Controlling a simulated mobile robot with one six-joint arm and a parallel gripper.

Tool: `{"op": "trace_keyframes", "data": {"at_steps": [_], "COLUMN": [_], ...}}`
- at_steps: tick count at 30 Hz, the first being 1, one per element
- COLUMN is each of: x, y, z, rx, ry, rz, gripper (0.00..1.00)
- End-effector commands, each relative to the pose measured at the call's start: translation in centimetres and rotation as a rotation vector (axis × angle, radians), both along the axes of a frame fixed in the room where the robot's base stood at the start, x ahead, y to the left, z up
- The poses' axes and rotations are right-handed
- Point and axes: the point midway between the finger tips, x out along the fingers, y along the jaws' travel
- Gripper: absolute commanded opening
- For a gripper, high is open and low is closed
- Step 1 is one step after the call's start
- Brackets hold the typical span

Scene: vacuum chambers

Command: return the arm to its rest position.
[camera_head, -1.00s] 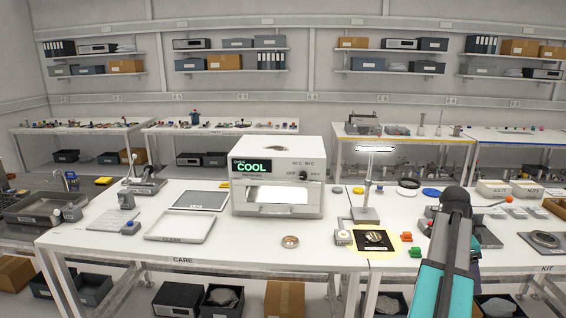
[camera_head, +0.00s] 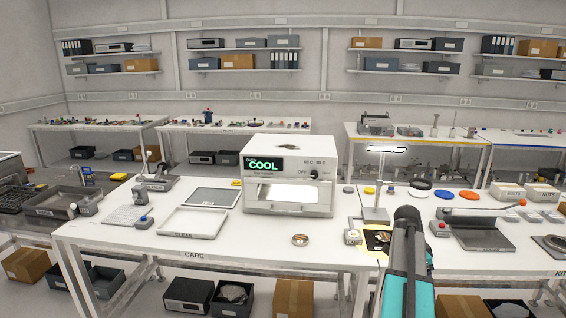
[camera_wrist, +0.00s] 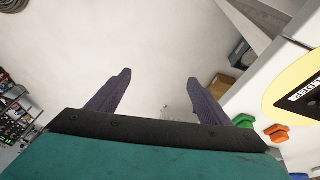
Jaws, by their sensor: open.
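My arm, teal and dark grey, reaches in from the bottom right in the head view, in front of the right part of the bench (camera_head: 340,232). My gripper (camera_wrist: 157,85) shows in the wrist view as two purple fingers spread well apart. Nothing is between them, so it is open and empty. Past the fingers is pale floor, with the bench edge to the right. The fingertips cannot be made out in the head view. The arm partly covers a dark plate on a yellow round mat (camera_head: 370,256), which also shows in the wrist view (camera_wrist: 290,80).
A white oven reading COOL (camera_head: 289,176) stands mid-bench. A lamp stand (camera_head: 376,190) is just behind the arm. Green (camera_wrist: 244,121) and orange (camera_wrist: 277,133) pieces lie close to the bench edge.

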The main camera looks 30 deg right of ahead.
Motion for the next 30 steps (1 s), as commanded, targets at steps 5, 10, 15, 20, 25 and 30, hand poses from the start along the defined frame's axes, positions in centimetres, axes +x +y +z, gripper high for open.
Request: {"op": "trace_keyframes", "data": {"at_steps": [5,10,15,20,25,30], "x": [3.6,5.8,7.2,7.7,7.4,6.3], "y": [5.5,10.6,15.9,20.9,26.1,31.2], "z": [-5.6,-10.3,-15.0,-19.1,-23.2,-27.1], "rx": [0.065,0.117,0.173,0.225,0.282,0.343], "ry": [0.053,0.098,0.142,0.188,0.235,0.285], "rz": [0.098,0.183,0.275,0.374,0.484,0.602], "gripper": [0.72,0.72,0.72,0.72,0.72,0.72]}}
